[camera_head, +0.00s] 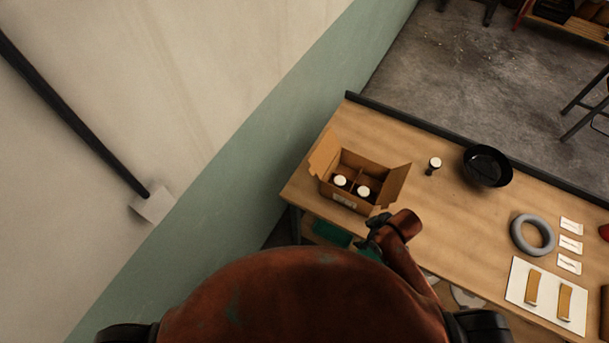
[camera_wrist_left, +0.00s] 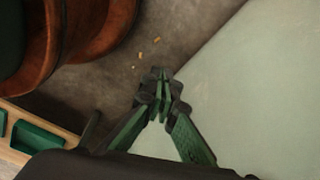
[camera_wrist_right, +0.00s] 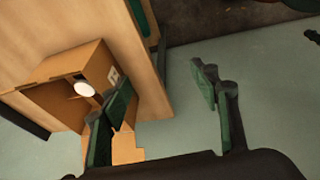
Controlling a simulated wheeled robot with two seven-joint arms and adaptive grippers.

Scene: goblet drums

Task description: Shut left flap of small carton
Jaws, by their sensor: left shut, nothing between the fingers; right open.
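The small carton (camera_head: 345,200) stands open on the table's left end, with white-lidded jars (camera_head: 363,191) in its compartments. Its left flap (camera_head: 323,152) is raised and leans outward; the right flap (camera_head: 395,183) also stands open. My right gripper (camera_head: 376,225) is just off the carton's front right corner. In the right wrist view its fingers (camera_wrist_right: 166,98) are spread, with nothing seen held; the left finger partly covers the carton (camera_wrist_right: 95,65). My left gripper (camera_wrist_left: 161,92) is shut and empty over the floor beside the wall, away from the carton; the head view does not show it.
On the table (camera_head: 440,205) stand a small white-capped jar (camera_head: 434,163), a black bowl (camera_head: 487,166), a grey ring (camera_head: 516,236), white cards (camera_head: 570,244) and a white board (camera_head: 546,312) with wooden pieces. A wall (camera_head: 240,175) rises left of the table.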

